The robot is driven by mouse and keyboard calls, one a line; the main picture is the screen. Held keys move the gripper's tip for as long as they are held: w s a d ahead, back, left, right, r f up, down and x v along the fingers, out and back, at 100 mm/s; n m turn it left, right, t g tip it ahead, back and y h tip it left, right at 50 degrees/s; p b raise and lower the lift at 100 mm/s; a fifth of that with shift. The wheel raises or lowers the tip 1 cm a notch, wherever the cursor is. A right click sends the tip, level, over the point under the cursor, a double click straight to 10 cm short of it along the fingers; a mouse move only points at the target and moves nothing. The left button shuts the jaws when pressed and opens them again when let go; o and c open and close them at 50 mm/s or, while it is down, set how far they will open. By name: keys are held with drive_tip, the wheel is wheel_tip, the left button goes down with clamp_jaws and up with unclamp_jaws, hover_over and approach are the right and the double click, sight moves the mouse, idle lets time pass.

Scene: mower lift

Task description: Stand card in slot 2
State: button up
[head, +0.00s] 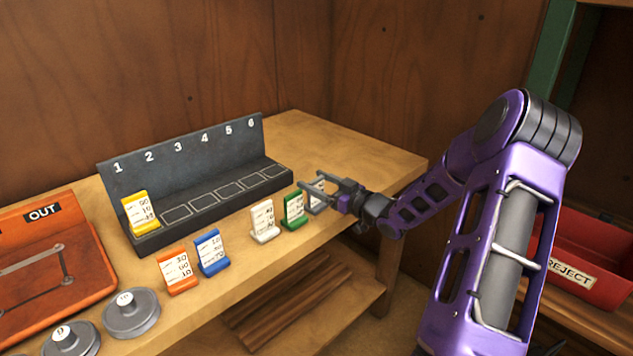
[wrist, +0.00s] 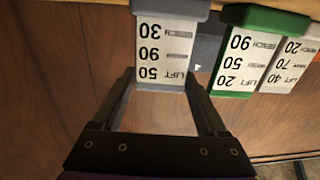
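The numbered rack (head: 190,160) stands on the bench with labels 1 to 6. Slot 2 (head: 176,214) is an empty outlined square, just right of a yellow card (head: 138,211) standing in slot 1. A grey card (head: 317,196) stands at the right end of a row of cards in front of the rack; its printed face shows upside down in the wrist view (wrist: 165,50). My gripper (head: 312,180) is open at this card, with a finger along each side of it. Whether the fingers touch its edges I cannot tell.
Green (head: 295,208), white (head: 263,221), blue (head: 211,252) and orange (head: 177,271) cards stand left of the grey one. Round weights (head: 131,312) and an orange OUT tray (head: 45,260) are at the left. A red REJECT bin (head: 585,258) is at the right. Slots 3 to 6 are empty.

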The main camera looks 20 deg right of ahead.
drive_tip(key=shift+o, duration=1.3)
drive_tip(key=shift+s+r, duration=0.1)
